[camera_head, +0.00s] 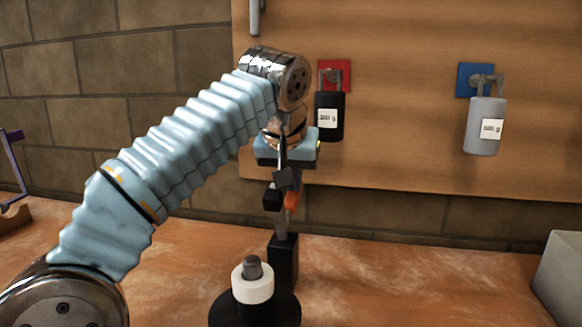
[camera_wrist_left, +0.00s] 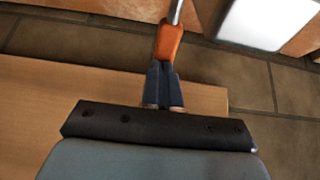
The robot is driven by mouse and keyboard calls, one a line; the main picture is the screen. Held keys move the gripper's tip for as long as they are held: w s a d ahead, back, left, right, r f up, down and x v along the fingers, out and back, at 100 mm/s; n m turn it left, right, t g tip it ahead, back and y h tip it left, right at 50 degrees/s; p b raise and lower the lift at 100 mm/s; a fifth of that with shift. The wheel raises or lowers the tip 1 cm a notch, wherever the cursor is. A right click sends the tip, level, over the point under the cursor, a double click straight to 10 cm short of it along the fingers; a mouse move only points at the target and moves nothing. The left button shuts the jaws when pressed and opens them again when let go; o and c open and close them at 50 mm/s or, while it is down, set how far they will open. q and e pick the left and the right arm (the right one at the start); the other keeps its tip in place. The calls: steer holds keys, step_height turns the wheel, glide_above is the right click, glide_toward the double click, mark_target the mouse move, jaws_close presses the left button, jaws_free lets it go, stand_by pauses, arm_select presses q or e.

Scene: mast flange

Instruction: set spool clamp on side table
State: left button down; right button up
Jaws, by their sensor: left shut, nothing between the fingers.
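An orange part (camera_head: 292,199), possibly the spool clamp, sits on a thin grey upright rod behind my left gripper (camera_head: 279,190). It also shows in the left wrist view (camera_wrist_left: 169,42), just beyond the dark fingertips (camera_wrist_left: 161,70). The left fingers are shut with nothing between them. I cannot tell whether they touch the orange part, and my gripper hides some of it in the head view. The rod rises from a black block (camera_head: 284,262). I cannot identify a side table. My right gripper is not in view.
A white ring (camera_head: 252,280) sits around a grey peg on a round black base (camera_head: 255,312) in front. A black padlock (camera_head: 329,117) and grey padlock (camera_head: 485,125) hang on the wooden board (camera_head: 400,70). A grey bin (camera_head: 562,278) stands right. The worktop (camera_head: 410,280) is clear at centre right.

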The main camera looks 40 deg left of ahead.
arm_select(q)
steer(key=shift+f, duration=0.25)
steer(key=v, duration=1.2)
steer(key=shift+r, duration=0.2)
